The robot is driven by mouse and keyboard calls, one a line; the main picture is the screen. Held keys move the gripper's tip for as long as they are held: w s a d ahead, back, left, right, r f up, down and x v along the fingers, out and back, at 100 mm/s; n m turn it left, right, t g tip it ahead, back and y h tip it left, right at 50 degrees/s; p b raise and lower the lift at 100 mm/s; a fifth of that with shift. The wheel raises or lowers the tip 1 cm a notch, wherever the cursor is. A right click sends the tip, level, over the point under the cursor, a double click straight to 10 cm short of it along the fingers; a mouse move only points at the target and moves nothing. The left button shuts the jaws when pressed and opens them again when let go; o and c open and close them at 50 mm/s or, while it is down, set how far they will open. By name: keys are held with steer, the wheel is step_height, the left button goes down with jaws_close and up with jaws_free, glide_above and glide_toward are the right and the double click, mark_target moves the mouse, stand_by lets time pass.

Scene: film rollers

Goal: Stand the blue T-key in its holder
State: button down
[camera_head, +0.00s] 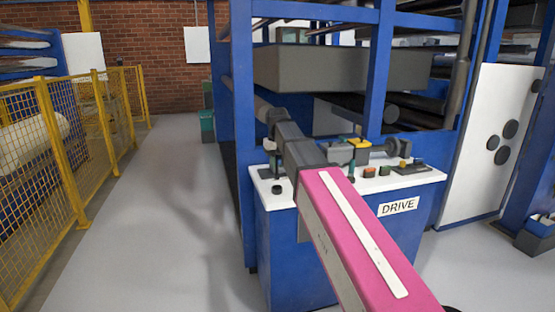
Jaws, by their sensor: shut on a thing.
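My arm, with a pink link and dark grey joints, reaches from the lower right over the drive console (280,240). Its dark grey end section lies above the console's left part. I cannot make out my gripper's fingers; they seem to be hidden behind the arm. No blue T-key can be told for sure. A small upright teal-and-dark piece (352,170) stands on the white console top, just right of my arm. Another dark piece with a green top (272,163) stands at the left end. I cannot tell which part is the T-key's holder.
A grey block with a yellow piece (358,143), coloured buttons (384,170) and a dark knob panel (409,167) crowd the console. Blue machine posts (380,60) and a grey beam (340,68) stand behind. The floor (170,190) at left is clear up to a yellow mesh fence (50,150).

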mark_target(277, 174)
steer(key=shift+f, duration=2.9)
steer(key=shift+f, duration=0.15)
steer(key=c, duration=0.5)
jaws_free()
steer(key=shift+r, duration=3.5)
steer(key=shift+s, duration=0.1)
